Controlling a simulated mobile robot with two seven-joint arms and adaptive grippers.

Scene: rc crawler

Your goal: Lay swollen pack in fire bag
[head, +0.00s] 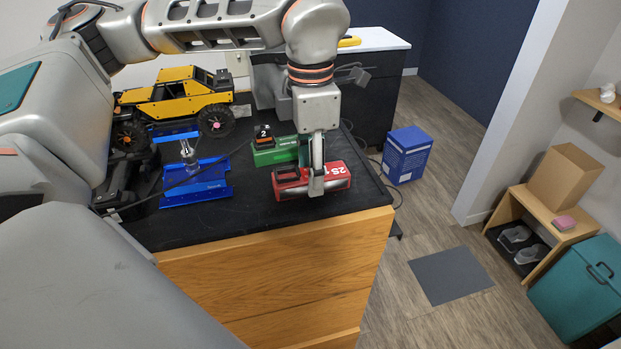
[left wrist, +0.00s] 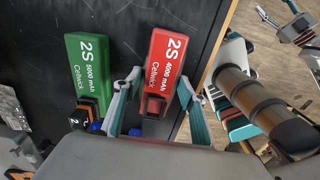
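A red 2S 4000 battery pack (head: 312,180) lies at the right front part of the black bench top. A green 2S 5000 pack (head: 275,152) lies just behind it. I cannot tell by shape which is swollen. My left gripper (head: 316,190) points down over the red pack. In the left wrist view its fingers (left wrist: 160,88) are apart, one on each side of the red pack (left wrist: 168,62), with a gap showing at the left finger. A grey-and-teal part (left wrist: 290,22) at the upper right there may be my right gripper; its state is unclear. I can make out no fire bag.
A yellow crawler (head: 180,98) and a blue stand (head: 196,187) are on the bench left of the packs. A black block marked 2 (head: 264,134) touches the green pack. A blue box (head: 407,155) and grey mat (head: 450,275) are on the floor. A wooden shelf (head: 540,225) stands right.

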